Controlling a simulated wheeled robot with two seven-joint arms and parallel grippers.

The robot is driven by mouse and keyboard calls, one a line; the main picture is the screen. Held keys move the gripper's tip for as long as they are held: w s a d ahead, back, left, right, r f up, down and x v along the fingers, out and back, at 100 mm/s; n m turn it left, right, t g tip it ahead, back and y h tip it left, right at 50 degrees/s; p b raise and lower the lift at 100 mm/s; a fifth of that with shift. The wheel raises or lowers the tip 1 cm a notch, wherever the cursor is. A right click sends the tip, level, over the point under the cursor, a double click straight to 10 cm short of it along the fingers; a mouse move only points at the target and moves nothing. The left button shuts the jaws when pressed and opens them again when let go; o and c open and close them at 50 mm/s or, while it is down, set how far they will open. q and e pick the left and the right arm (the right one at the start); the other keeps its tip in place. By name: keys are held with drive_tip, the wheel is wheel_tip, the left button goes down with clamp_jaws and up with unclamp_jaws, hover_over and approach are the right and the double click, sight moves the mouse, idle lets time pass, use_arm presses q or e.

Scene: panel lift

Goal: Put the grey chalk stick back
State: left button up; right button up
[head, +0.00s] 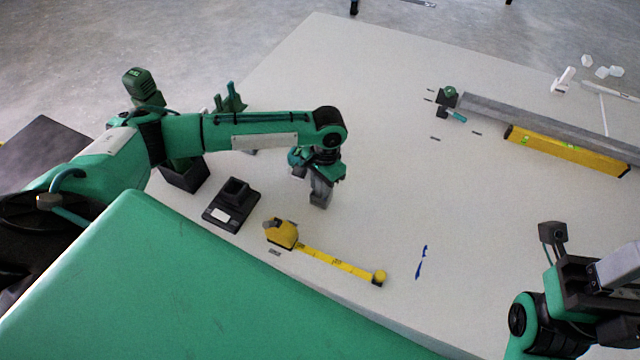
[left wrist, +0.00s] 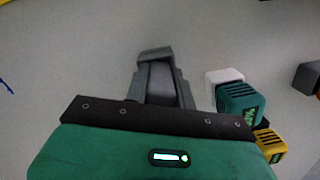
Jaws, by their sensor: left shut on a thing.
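My left gripper (head: 320,182) is shut over the table, to the right of the black block. A small grey piece, which I take as the grey chalk stick (left wrist: 155,54), shows at its fingertips in the left wrist view; the fingers (left wrist: 160,85) hide most of it. A black block (head: 241,191) with a raised square socket and a white label stands on the table left of the gripper. My right gripper (head: 612,268) is at the lower right edge; its jaws are unclear.
A yellow tape measure (head: 284,235) lies with its tape out near the front edge. A yellow level (head: 568,152) lies beside a long grey bar (head: 540,118) at the back right. A blue mark (head: 422,262) is on the pale tabletop (head: 390,200). The middle is clear.

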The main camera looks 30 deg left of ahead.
use_arm(q)
drive_tip(key=shift+f, duration=0.1)
drive_tip(key=o, duration=0.7)
drive_tip(key=shift+o, duration=0.9)
